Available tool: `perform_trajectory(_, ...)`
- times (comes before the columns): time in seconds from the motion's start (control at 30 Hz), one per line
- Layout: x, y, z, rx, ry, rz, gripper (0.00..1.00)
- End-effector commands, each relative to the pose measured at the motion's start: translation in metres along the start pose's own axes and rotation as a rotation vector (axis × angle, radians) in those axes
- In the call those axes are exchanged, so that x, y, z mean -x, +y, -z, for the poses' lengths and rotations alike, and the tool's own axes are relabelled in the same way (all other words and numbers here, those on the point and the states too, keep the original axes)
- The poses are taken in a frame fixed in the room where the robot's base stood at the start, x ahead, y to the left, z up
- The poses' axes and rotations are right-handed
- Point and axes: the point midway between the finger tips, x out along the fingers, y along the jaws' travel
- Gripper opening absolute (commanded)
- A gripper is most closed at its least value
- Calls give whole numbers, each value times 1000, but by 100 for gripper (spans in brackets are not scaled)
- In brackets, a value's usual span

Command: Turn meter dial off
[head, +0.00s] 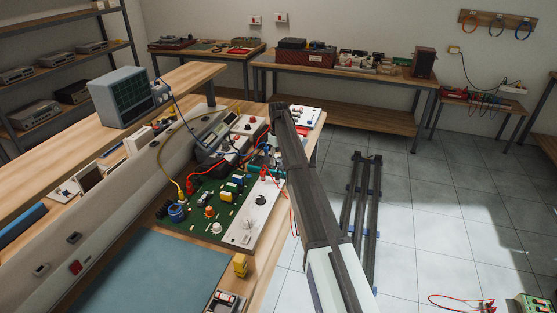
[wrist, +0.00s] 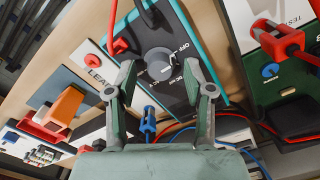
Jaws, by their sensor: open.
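The meter (wrist: 178,88) has a dark face with a teal edge and lies below my gripper in the wrist view. Its round grey dial (wrist: 158,63) has white lettering around it, with OFF readable to the right of the knob. My gripper (wrist: 159,72) is open, with one finger on the left and one on the right of the dial. The fingers look apart from the knob; their height above the face is hard to judge. In the head view my arm hides much of this area.
In the wrist view, a red clip (wrist: 275,38) and lead are at the right, a blue plug (wrist: 149,122) is below the dial, and an orange block (wrist: 65,105) is at left. A green circuit board (head: 218,205) and blue mat (head: 155,272) share the bench.

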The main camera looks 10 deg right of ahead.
Motion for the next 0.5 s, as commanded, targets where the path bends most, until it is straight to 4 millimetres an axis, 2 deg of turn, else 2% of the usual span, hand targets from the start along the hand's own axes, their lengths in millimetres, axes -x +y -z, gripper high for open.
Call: perform_trajectory(0.5, 89, 0, 1, 0, 1, -1, 52)
